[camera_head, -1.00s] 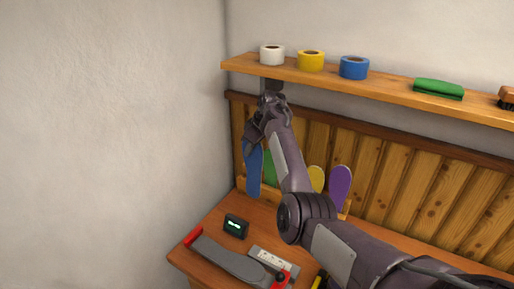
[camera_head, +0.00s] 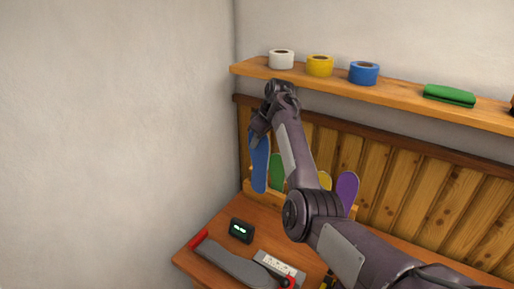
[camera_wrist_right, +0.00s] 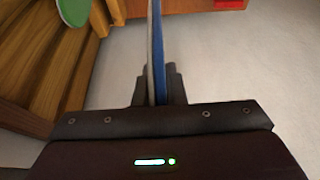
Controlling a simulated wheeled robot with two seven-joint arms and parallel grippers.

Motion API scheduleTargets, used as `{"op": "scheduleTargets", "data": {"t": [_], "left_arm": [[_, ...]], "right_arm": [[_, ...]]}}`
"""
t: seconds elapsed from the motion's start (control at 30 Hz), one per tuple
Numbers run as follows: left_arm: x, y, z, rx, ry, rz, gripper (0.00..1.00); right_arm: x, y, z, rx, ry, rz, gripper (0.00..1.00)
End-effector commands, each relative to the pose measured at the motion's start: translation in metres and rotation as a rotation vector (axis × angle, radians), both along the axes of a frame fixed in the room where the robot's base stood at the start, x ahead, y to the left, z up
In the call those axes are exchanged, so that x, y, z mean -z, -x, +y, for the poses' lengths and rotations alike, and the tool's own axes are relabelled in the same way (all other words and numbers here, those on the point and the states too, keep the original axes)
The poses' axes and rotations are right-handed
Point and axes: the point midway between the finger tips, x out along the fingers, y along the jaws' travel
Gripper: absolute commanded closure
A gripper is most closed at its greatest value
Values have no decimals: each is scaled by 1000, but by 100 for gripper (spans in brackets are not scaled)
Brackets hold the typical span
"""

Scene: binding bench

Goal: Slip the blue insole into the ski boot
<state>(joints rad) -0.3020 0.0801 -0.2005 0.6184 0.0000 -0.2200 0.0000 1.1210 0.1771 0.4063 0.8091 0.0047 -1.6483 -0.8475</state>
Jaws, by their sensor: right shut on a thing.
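The blue insole (camera_head: 260,165) hangs upright below my right gripper (camera_head: 257,133) in the head view, in front of the wooden back panel. My right gripper is shut on its upper end. In the right wrist view the blue insole (camera_wrist_right: 157,50) shows edge-on between the two fingers (camera_wrist_right: 158,88), as a thin blue and pale strip. The ski boot is not in view. My left gripper is not in view.
A green insole (camera_head: 277,171), a yellow one (camera_head: 324,180) and a purple one (camera_head: 348,188) stand along the panel. A shelf (camera_head: 405,95) with tape rolls runs above. A small dark device (camera_head: 241,230) and a power strip (camera_head: 279,267) lie on the bench.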

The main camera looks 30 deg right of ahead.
Motion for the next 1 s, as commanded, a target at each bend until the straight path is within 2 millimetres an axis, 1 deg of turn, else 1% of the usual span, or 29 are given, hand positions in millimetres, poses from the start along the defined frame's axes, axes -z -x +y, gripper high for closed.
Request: {"op": "scheduleTargets", "data": {"t": [0.1,0.7,0.83,1.0], "left_arm": [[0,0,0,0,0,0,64],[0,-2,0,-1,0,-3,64],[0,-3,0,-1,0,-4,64],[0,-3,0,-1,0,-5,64]], "right_arm": [[-14,0,0,0,1,-3,100],[-72,0,0,-1,1,-1,100],[-80,0,0,-1,1,-1,100],[-81,0,0,0,0,0,100]]}}
